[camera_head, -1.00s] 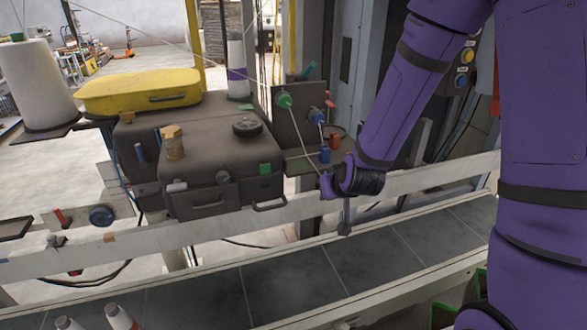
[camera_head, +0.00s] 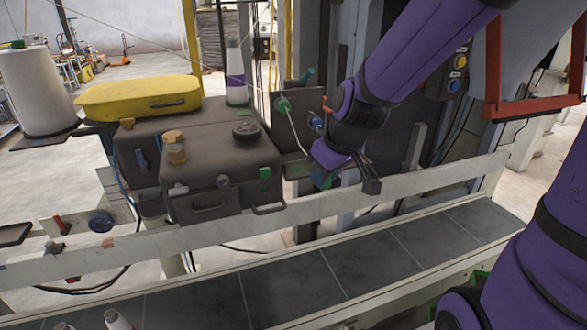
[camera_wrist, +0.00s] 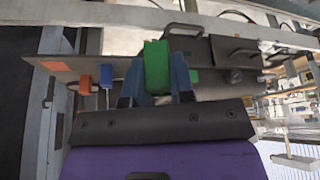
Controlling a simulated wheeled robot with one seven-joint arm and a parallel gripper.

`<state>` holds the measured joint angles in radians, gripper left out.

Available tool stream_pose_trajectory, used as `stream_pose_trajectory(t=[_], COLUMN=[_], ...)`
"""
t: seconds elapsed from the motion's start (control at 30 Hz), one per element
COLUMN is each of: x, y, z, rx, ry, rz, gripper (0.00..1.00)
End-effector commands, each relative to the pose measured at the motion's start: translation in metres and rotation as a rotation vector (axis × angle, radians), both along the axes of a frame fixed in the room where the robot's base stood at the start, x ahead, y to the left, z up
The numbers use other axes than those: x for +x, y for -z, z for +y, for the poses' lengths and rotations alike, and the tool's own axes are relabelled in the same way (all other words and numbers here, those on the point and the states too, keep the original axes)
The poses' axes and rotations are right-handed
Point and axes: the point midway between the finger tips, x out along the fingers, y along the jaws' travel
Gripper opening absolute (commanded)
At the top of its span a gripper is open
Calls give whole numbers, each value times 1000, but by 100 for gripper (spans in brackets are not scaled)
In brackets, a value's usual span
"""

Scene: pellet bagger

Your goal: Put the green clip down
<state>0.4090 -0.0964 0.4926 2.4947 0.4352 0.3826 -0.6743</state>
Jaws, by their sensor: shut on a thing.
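The green clip (camera_wrist: 157,66) is between the blue fingers of my gripper (camera_wrist: 157,88), which is shut on it, in the wrist view. Below it is a grey shelf plate (camera_wrist: 120,66) with an orange mark on it; I cannot tell whether the clip touches the plate. An orange-red clip (camera_wrist: 85,87) and a blue clip (camera_wrist: 106,77) stand on this plate, left of my gripper. In the head view my gripper (camera_head: 321,178) is at the shelf beside the dark machine, and its wrist hides most of the shelf and these clips.
The dark machine (camera_head: 225,160) with a green patch (camera_head: 265,173) stands left of my gripper; the patch also shows in the wrist view (camera_wrist: 206,77). A pale rail (camera_head: 420,185) and a dark tiled conveyor (camera_head: 290,278) run in front.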

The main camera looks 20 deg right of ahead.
Motion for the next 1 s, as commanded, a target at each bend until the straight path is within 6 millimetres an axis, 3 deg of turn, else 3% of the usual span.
stream_pose_trajectory(t=[0.17, 0.7, 1.0], x=[21, 129, 153], y=[1, 12, 14], z=[-1, -2, -3], rx=[0, 1, 0], ry=[-4, -5, -3], rz=[6, 4, 3], gripper=[0, 0, 0])
